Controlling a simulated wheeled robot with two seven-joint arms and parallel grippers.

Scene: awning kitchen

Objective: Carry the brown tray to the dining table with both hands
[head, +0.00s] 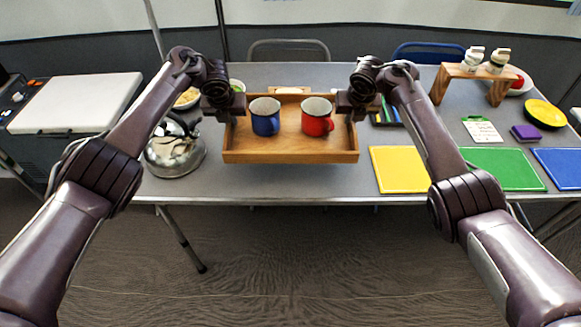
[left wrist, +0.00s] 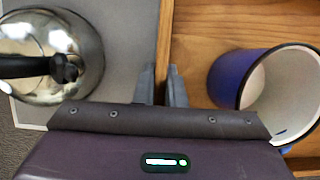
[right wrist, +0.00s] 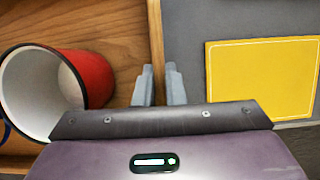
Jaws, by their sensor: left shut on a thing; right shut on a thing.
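The brown wooden tray (head: 290,157) is level over the grey dining table (head: 290,186), near its front edge. I cannot tell whether it rests on the table or hangs just above. A blue mug (head: 265,122) and a red mug (head: 316,122) stand upright in it. My left gripper (head: 234,106) is shut on the tray's left wall; the left wrist view shows the wall (left wrist: 164,45) between its fingers. My right gripper (head: 347,106) is shut on the right wall, which also shows in the right wrist view (right wrist: 155,35).
A shiny kettle (head: 175,152) stands close left of the tray. A yellow mat (head: 398,170) lies just right, then a green mat (head: 500,168) and a blue mat (head: 560,166). Bowls of food (head: 187,98) lie behind my left gripper. A wooden stand (head: 470,74) is back right.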

